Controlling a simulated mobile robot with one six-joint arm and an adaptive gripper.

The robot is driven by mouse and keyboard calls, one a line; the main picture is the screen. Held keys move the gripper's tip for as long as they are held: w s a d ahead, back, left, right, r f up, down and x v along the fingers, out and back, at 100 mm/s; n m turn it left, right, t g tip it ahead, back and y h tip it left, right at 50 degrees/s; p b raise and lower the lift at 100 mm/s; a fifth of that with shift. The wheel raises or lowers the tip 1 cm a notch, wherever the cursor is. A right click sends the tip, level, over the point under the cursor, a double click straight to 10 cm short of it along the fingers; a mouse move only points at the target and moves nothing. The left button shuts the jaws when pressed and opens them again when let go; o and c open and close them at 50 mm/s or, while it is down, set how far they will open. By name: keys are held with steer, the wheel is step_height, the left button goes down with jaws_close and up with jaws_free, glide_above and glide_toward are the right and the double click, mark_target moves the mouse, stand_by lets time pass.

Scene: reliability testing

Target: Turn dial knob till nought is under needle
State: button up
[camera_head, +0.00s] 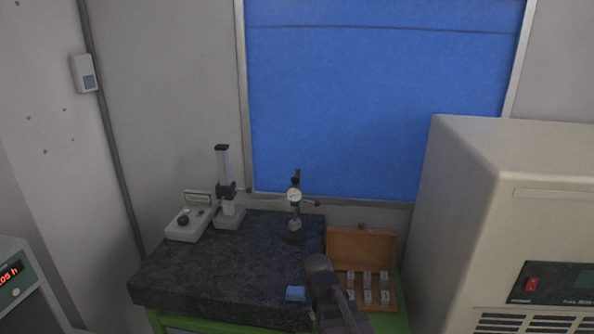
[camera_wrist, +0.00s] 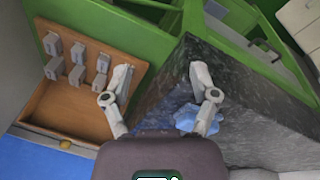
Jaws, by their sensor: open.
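A dial gauge (camera_head: 294,195) with a round white face is mounted on a small dark stand (camera_head: 295,230) at the back right of the granite plate. Its needle and numbers are too small to read, and I cannot make out its knob. My gripper (camera_wrist: 161,75) is open and empty in the wrist view, with its two fingers well apart over the plate's edge and the wooden box. In the head view my dark wrist is in front of the gauge and to its right, and the fingers cannot be made out. The gauge is not in the wrist view.
The dark granite plate (camera_head: 215,265) rests on a green frame. A blue cloth (camera_head: 295,293) lies near its front edge. An open wooden box (camera_head: 345,245) holding several metal blocks is at right. A height stand (camera_head: 223,180) and control box (camera_head: 187,228) are at left. A large beige machine (camera_head: 480,220) bounds the right.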

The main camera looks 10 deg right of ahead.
steer(key=w+d+r+n+t+h+p, duration=0.2)
steer(key=w+r+n+h, duration=0.3)
steer(key=w, duration=0.4)
steer(key=n+t+h, duration=0.3)
steer(key=n+t, duration=0.9)
steer(key=n, duration=1)
glide_toward(293, 180)
steer(key=v, duration=0.2)
steer(key=shift+s+a+r, duration=0.1)
steer(key=shift+a+r, duration=0.05)
steer(key=shift+a, duration=0.05)
steer(key=x, duration=1.3)
steer(key=shift+w+d+f, duration=0.2)
steer(key=shift+w+d, duration=0.05)
steer(key=shift+d, duration=0.15)
steer(key=shift+c, duration=0.2)
